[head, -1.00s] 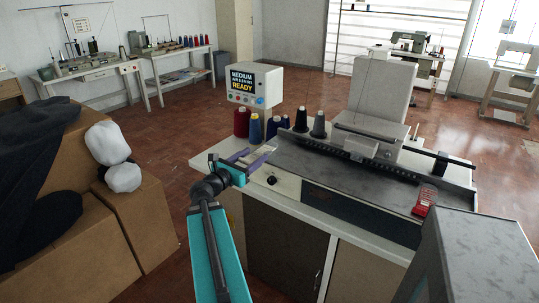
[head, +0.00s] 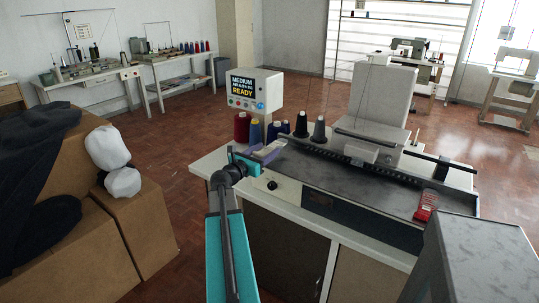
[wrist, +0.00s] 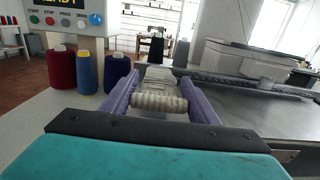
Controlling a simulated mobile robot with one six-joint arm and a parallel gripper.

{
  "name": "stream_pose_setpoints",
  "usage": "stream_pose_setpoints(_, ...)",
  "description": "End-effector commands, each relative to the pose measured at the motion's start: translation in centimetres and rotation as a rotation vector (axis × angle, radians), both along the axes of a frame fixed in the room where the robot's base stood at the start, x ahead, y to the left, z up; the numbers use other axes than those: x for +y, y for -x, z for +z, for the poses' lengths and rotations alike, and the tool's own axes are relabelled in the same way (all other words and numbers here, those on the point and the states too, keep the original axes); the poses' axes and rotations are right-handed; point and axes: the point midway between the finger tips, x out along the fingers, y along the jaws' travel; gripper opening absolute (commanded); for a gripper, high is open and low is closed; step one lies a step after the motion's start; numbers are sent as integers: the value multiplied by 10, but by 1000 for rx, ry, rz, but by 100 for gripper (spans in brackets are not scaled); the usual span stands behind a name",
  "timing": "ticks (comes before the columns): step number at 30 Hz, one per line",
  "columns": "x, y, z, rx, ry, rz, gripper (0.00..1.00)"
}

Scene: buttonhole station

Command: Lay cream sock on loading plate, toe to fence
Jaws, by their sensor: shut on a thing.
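My gripper (head: 262,154), with purple fingers, is over the left end of the machine's dark grey metal top. In the wrist view my gripper (wrist: 160,106) is shut on a pale, ribbed, cream-grey sock (wrist: 158,90), which lies between the fingers and extends forward. I cannot tell whether the sock touches the surface, nor which end is the toe. The dark grey flat top (head: 375,186) looks like the loading plate. A long dark toothed rail (head: 335,153) runs along its back; I cannot tell if this is the fence.
Thread cones (head: 243,128) and a display box (head: 255,88) reading READY stand behind my gripper. A red part (head: 427,205) sits at the plate's right end. Two white bundles (head: 107,147) rest by cardboard boxes (head: 95,245) at left. The plate's middle is clear.

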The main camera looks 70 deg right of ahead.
Motion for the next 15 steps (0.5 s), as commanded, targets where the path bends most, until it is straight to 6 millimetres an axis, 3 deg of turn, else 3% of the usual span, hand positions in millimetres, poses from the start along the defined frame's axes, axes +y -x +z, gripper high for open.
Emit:
stream_pose_setpoints(7, -32, 2, -2, 1, 1, -1, 33)
stream_pose_setpoints(15, -40, 3, -4, 0, 0, 1, 33)
